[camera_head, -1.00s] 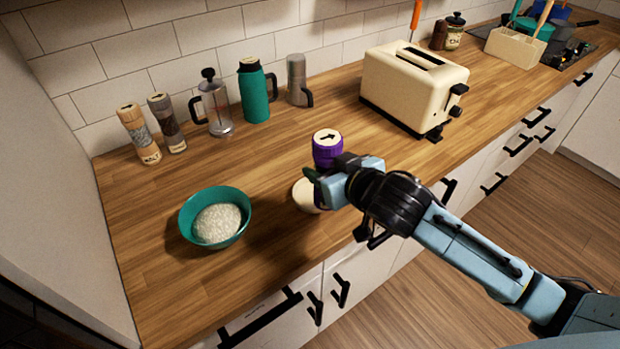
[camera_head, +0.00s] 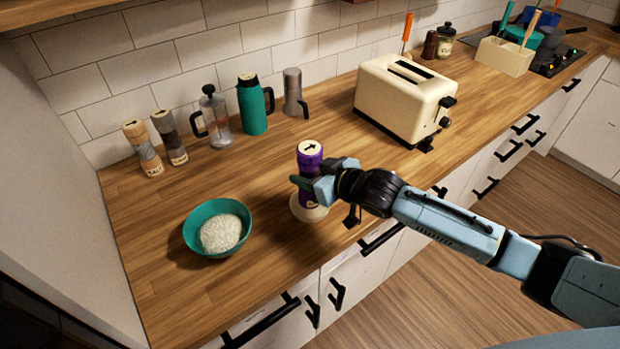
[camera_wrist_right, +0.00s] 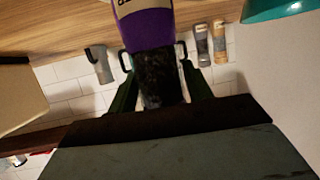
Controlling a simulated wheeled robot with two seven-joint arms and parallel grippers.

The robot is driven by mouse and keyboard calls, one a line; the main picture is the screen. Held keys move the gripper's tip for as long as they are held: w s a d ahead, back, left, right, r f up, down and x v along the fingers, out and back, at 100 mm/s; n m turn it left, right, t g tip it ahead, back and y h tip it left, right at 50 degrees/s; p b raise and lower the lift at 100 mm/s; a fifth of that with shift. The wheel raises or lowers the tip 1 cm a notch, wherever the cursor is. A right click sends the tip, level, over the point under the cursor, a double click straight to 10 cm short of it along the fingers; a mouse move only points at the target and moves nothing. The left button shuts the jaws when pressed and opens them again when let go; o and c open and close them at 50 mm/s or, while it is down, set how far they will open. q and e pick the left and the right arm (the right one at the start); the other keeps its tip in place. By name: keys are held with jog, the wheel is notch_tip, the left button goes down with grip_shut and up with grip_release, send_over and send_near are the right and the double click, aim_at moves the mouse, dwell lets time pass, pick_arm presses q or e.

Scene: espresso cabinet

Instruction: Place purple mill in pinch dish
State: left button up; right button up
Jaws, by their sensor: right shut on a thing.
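The purple mill (camera_head: 309,152) stands upright in my right gripper (camera_head: 305,185), which is shut on its side. In the right wrist view the mill (camera_wrist_right: 146,28) sits between the fingers of the gripper (camera_wrist_right: 160,85). The pinch dish (camera_head: 297,208), a small cream dish, is directly at the mill's lower end. The mill's base overlaps the dish, and I cannot tell whether it touches the dish's floor. My left gripper is not in view.
A teal bowl (camera_head: 193,232) of white grains stands left of the dish. Two mills (camera_head: 143,150), a French press (camera_head: 217,118), a teal flask (camera_head: 252,106) and a grey mug-like item (camera_head: 292,92) line the wall. A cream toaster (camera_head: 395,98) stands right. Counter between is clear.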

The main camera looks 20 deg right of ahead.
jog(key=shift+f, duration=0.8)
jog(key=o, duration=1.3)
jog(key=shift+f, duration=0.2)
jog(key=shift+r, duration=0.2)
jog(key=shift+s+d, duration=0.2)
jog(key=shift+s, duration=0.15)
jog(key=v, duration=1.1)
jog(key=shift+d+r, duration=0.1)
